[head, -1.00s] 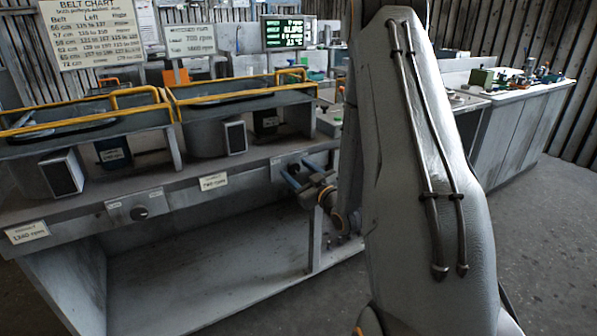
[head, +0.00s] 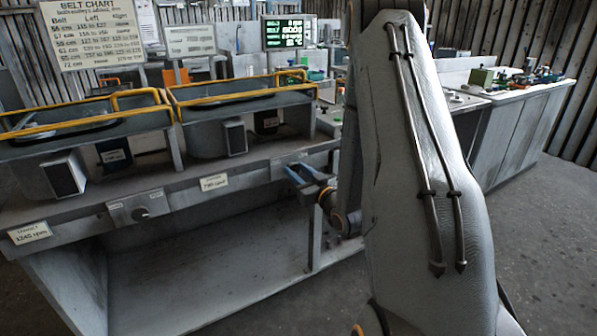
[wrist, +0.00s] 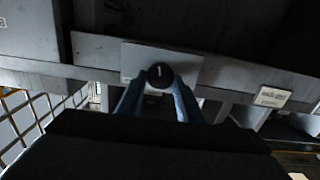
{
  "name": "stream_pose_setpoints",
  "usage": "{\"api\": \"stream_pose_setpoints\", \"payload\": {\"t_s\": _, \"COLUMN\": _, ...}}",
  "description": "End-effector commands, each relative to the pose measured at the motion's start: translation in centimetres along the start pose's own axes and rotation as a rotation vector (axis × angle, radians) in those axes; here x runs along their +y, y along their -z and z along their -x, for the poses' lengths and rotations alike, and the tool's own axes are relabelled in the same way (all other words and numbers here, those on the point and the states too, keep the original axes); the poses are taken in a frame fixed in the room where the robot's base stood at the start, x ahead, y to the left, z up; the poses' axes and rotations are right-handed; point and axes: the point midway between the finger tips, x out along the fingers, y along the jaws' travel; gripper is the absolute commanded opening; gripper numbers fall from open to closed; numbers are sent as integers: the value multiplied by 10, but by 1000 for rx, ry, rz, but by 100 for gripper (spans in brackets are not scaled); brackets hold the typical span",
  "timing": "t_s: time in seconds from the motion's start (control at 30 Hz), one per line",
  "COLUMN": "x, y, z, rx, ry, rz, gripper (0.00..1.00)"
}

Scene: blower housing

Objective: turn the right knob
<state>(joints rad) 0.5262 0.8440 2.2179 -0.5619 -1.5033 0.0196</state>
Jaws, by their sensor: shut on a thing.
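The right knob (wrist: 160,74) is a round black knob with a short white mark, pointing nearly straight up in the wrist view. It sits on a pale plate (wrist: 187,62) on the bench front. My gripper (wrist: 157,84) has its two blue-grey fingers on either side of the knob, shut on it. In the head view my gripper (head: 303,178) reaches the plate (head: 291,165) at the right of the bench front. The knob itself is hidden there by the fingers.
The left knob (head: 140,213) is on its own plate to the left. Two blower housings with yellow rails (head: 238,81) stand on the bench (head: 185,197). A lit display (head: 285,33) with green figures is behind. Open floor lies at the right.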

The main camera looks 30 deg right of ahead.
Motion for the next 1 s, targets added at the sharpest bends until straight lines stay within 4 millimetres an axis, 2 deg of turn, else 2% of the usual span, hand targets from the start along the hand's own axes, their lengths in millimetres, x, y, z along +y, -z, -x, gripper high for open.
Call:
{"api": "stream_pose_setpoints", "payload": {"t_s": 0.17, "x": 0, "y": 0, "z": 0, "rx": 0, "ry": 0, "rz": 1, "gripper": 11}}
{"api": "stream_pose_setpoints", "payload": {"t_s": 0.2, "x": 0, "y": 0, "z": 0, "rx": 0, "ry": 0, "rz": 1, "gripper": 38}}
{"api": "stream_pose_setpoints", "payload": {"t_s": 0.3, "x": 0, "y": 0, "z": 0, "rx": 0, "ry": 0, "rz": 1, "gripper": 52}}
{"api": "stream_pose_setpoints", "payload": {"t_s": 0.67, "x": 0, "y": 0, "z": 5, "rx": 0, "ry": -1, "rz": 2, "gripper": 52}}
{"api": "stream_pose_setpoints", "payload": {"t_s": 1.0, "x": 1, "y": -1, "z": 57, "rx": -1, "ry": -3, "rz": 0, "gripper": 52}}
